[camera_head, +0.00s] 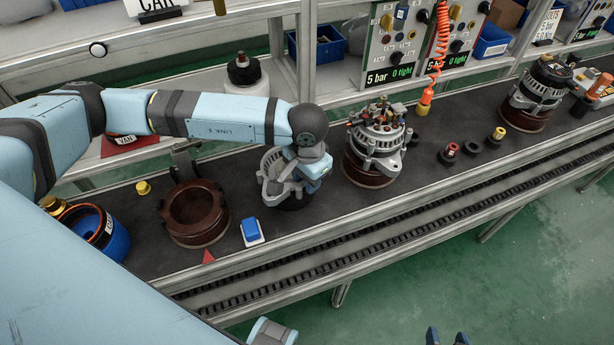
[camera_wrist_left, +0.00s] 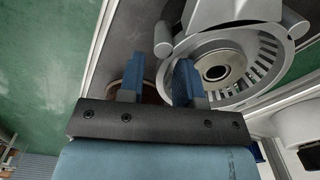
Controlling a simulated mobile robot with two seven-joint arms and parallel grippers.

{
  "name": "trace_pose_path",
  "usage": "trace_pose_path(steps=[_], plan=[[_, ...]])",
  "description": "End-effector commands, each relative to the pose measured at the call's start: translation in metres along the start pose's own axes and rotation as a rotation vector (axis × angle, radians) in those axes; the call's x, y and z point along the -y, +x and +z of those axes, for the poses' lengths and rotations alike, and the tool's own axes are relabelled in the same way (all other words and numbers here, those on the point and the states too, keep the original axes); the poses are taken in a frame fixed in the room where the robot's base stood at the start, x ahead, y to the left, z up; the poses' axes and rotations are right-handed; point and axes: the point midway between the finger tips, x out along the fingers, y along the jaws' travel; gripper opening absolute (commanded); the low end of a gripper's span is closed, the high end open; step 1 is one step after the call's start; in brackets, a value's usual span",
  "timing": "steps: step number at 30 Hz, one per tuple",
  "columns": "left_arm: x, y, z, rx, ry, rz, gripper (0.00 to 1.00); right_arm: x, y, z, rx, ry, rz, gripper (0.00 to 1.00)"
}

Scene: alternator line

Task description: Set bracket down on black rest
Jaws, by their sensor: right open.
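The grey metal bracket (camera_head: 270,172), round with slots and lugs, is at the middle of the bench; it fills the upper right of the left wrist view (camera_wrist_left: 259,62). The black rest (camera_head: 294,203) shows as a dark round edge under it, mostly hidden. I cannot tell if the bracket touches the rest. My left gripper (camera_head: 308,180) is at the bracket's right side. In the left wrist view its two blue fingers (camera_wrist_left: 158,75) stand apart beside a lug, with a gap between them. My right gripper (camera_head: 446,338) is open and empty at the bottom edge, away from the bench.
A brown ring stand (camera_head: 180,226) and a blue-and-white button (camera_head: 251,231) are left of the bracket. An alternator on a brown stand (camera_head: 369,172) is close on the right. Small dark and yellow-topped parts (camera_head: 495,138) stand farther right. A conveyor track (camera_head: 400,215) runs along the front.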

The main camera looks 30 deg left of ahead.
Motion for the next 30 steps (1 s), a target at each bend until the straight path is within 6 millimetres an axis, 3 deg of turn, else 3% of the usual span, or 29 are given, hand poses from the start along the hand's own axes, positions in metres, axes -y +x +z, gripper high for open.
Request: trace_pose_path(steps=[11,24,30], plan=[[0.000,-0.008,-0.001,-0.002,0.000,0.000,0.31,0.000,-0.003,-0.005,-0.005,-0.004,0.001,0.57],[0.000,-0.096,-0.001,-0.005,0.001,0.000,0.31,0.000,0.003,0.004,0.002,0.005,0.000,0.57],[0.000,-0.119,0.000,-0.001,0.001,0.000,0.31,0.000,0.004,0.002,-0.001,0.008,-0.001,0.57]])
